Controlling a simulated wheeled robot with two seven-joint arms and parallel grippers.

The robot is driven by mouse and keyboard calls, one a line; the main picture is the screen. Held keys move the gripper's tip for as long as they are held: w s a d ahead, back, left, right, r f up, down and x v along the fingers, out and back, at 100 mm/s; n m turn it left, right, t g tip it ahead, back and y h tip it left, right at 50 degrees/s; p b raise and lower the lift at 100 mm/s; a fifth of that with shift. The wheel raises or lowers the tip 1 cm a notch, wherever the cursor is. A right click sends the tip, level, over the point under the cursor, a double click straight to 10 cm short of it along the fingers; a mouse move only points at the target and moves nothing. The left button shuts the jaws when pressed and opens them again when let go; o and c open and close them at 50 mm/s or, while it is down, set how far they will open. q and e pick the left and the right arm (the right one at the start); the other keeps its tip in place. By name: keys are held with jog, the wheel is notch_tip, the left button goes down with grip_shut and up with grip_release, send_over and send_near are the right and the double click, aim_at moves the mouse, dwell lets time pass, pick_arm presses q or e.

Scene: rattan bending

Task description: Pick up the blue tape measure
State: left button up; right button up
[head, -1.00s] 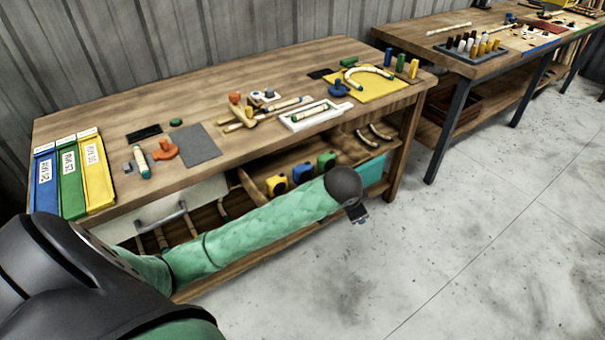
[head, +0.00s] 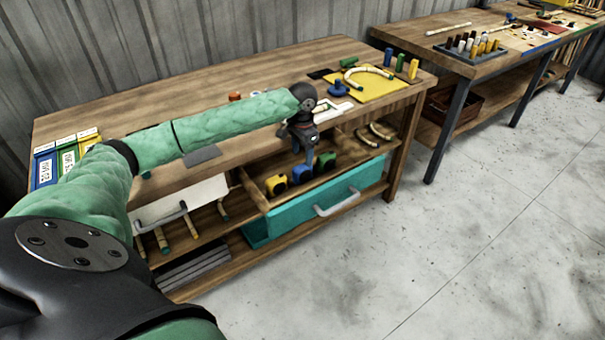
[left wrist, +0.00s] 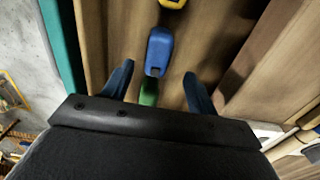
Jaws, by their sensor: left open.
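The blue tape measure (head: 302,174) sits in the open teal drawer (head: 312,206) below the tabletop, between a yellow tape measure (head: 277,184) and a green one (head: 326,160). In the left wrist view the blue tape measure (left wrist: 159,48) stands ahead of and partly between my fingertips, with the green one (left wrist: 149,92) nearer me and the yellow one (left wrist: 173,3) at the top edge. My left gripper (head: 309,158) points down above the drawer, open and empty. It also shows in the left wrist view (left wrist: 158,69). My right gripper is out of view.
The wooden workbench (head: 240,73) rises behind the drawer, and its front edge is close to my left arm. A white drawer front with a handle (head: 172,216) is at the left. Curved rattan pieces (head: 376,133) lie at the drawer's right. The floor in front is clear.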

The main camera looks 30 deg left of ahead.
aim_at(302, 166)
pick_arm(q)
notch_tip(302, 166, down, 2)
jog(key=shift+f, duration=0.2)
jog(key=shift+s+f+p, duration=0.1)
jog(key=shift+f+p, duration=0.3)
jog(key=shift+f, duration=0.05)
notch_tip(302, 166, down, 2)
jog(key=shift+d+f+p, duration=0.1)
jog(key=shift+p, duration=0.4)
notch_tip(302, 166, down, 2)
jog(key=shift+f, duration=0.1)
jog(key=c, duration=1.2)
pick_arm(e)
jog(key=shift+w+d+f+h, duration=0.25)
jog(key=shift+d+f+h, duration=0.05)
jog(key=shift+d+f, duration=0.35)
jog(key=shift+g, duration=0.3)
